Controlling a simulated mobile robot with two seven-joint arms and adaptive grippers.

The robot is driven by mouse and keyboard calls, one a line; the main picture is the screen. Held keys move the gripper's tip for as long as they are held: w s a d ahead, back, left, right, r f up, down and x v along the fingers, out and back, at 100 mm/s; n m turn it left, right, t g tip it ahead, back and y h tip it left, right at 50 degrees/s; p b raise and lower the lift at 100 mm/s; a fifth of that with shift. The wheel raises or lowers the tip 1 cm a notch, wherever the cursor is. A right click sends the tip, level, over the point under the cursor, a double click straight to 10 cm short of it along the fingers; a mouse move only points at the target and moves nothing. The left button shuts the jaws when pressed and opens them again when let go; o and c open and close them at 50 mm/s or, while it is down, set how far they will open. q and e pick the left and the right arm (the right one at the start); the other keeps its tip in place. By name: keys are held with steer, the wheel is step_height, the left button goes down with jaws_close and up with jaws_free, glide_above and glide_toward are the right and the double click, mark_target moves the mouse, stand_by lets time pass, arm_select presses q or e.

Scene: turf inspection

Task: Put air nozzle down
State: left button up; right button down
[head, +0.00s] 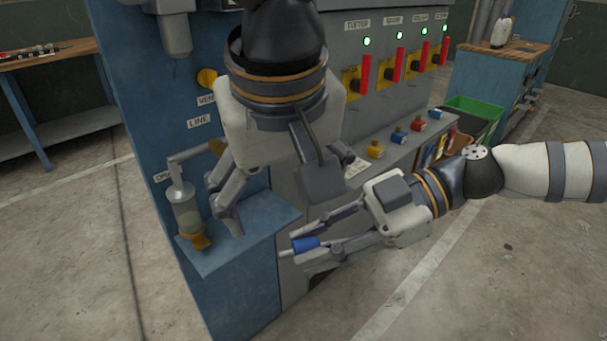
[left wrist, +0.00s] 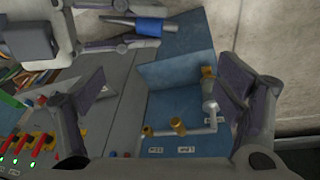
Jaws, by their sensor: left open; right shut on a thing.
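The air nozzle (head: 306,245) has a blue body and a thin grey tip pointing left. My right gripper (head: 311,246) is shut on it, holding it in the air just right of the small blue shelf (head: 247,232) in the head view. The nozzle also shows at the top of the left wrist view (left wrist: 149,25), near the blue shelf surface (left wrist: 180,72). My left gripper (head: 280,212) is open and empty, above the shelf and panel. Its two spread fingers frame the left wrist view.
A clear cylinder on a pipe (head: 186,215) with a brass base stands at the shelf's left. The grey machine carries red levers (head: 366,73) and coloured buttons (head: 375,151). A green bin (head: 475,107) stands behind right. The shelf's middle looks bare.

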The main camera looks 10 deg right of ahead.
mark_target(310, 243)
arm_select(q)
step_height(310, 243, up, 3)
steer(key=s+d, duration=0.1)
steer(key=s, duration=0.2)
steer(key=shift+m+g+h, duration=0.3)
steer(key=shift+m+g, duration=0.1)
steer(key=shift+m, duration=0.1)
steer(key=x, duration=1.1)
steer(key=shift+w+d+f, duration=0.2)
steer(key=shift+w+d, duration=0.05)
steer(key=shift+d, duration=0.2)
steer(key=c, duration=1.7)
arm_select(e)
steer(key=shift+a, duration=0.1)
arm_select(q)
steer(key=shift+o, duration=0.2)
arm_select(e)
steer(key=c, duration=1.2)
jaws_free()
steer(key=shift+c, duration=0.2)
